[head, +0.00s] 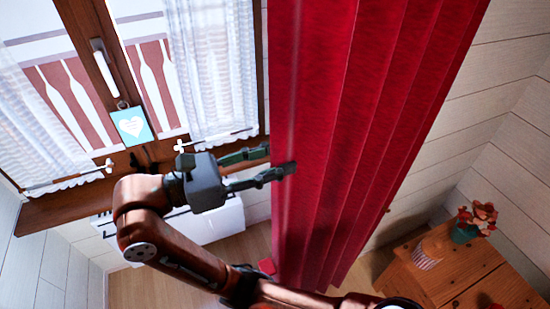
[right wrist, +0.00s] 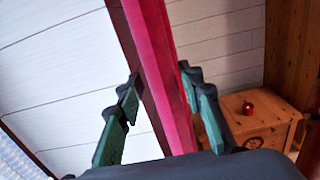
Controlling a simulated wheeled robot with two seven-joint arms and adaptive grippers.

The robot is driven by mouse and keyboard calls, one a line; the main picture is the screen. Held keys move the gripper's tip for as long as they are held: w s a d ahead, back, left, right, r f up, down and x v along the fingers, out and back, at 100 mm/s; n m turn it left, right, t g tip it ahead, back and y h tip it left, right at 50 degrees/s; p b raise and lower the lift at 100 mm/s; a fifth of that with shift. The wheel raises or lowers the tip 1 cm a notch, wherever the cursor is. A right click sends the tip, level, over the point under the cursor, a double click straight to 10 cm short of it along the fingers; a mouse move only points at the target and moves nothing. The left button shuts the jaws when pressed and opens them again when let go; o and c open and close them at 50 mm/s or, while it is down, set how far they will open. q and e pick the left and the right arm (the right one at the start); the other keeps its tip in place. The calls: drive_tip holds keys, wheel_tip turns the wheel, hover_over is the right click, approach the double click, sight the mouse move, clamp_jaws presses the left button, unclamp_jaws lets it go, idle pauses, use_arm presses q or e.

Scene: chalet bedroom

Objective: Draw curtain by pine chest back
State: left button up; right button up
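The red curtain (head: 350,120) hangs in long vertical folds from the top of the head view, between the window and the pine chest (head: 450,270). My right gripper (head: 270,165) is at the curtain's left edge, with one finger in front of the cloth and the other reaching behind the edge. In the right wrist view the curtain's edge (right wrist: 160,70) stands between the two spread green fingers of the right gripper (right wrist: 158,88). The right finger looks close to the cloth; contact is unclear. My left gripper is not in view.
The window with white lace curtains (head: 215,70) and a blue heart sign (head: 131,126) is at the left. A white radiator (head: 215,222) stands below it. A flower pot (head: 466,232) and a striped item (head: 428,254) stand on the chest.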

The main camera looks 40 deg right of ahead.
drive_tip(key=shift+c, duration=0.5)
clamp_jaws()
drive_tip(key=shift+d, duration=0.1)
